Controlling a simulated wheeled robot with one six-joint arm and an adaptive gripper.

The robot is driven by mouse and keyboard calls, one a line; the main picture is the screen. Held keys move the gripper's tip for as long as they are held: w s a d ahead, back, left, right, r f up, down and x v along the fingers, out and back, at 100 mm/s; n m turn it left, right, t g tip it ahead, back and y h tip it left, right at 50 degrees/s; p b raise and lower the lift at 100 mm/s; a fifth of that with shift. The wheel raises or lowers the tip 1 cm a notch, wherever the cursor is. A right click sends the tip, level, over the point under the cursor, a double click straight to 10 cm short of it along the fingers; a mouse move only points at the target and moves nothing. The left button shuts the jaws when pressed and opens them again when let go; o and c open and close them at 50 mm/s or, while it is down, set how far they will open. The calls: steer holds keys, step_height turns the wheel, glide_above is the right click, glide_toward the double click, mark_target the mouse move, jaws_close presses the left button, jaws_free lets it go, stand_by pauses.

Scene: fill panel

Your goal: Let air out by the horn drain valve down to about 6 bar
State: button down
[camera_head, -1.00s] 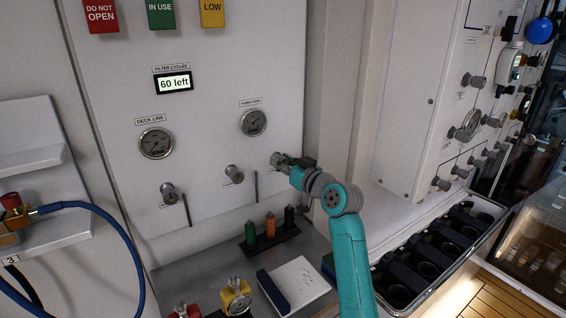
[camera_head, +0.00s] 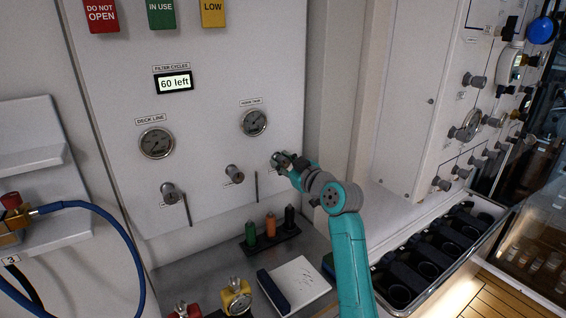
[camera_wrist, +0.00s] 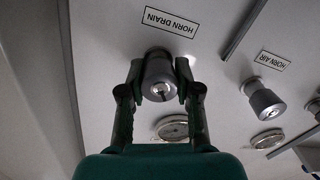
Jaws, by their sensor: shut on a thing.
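The horn drain valve is a round grey knob (camera_wrist: 160,72) under the label HORN DRAIN in the wrist view. My gripper (camera_wrist: 158,92) has one finger on each side of this knob and is shut on it. In the head view my gripper (camera_head: 283,161) is at the right of the white panel and mostly hides the knob. The horn tank gauge (camera_head: 254,122) is above and left of my gripper; its needle is too small to read exactly.
The horn air knob (camera_head: 234,174) and deck line knob (camera_head: 170,193) are to the left, with thin dark bars beside them. The deck line gauge (camera_head: 156,143) is higher. Small bottles stand in a rack (camera_head: 272,243) below.

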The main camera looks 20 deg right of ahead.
steer(key=c, duration=0.8)
jaws_free()
steer(key=v, duration=1.2)
stand_by(0.3)
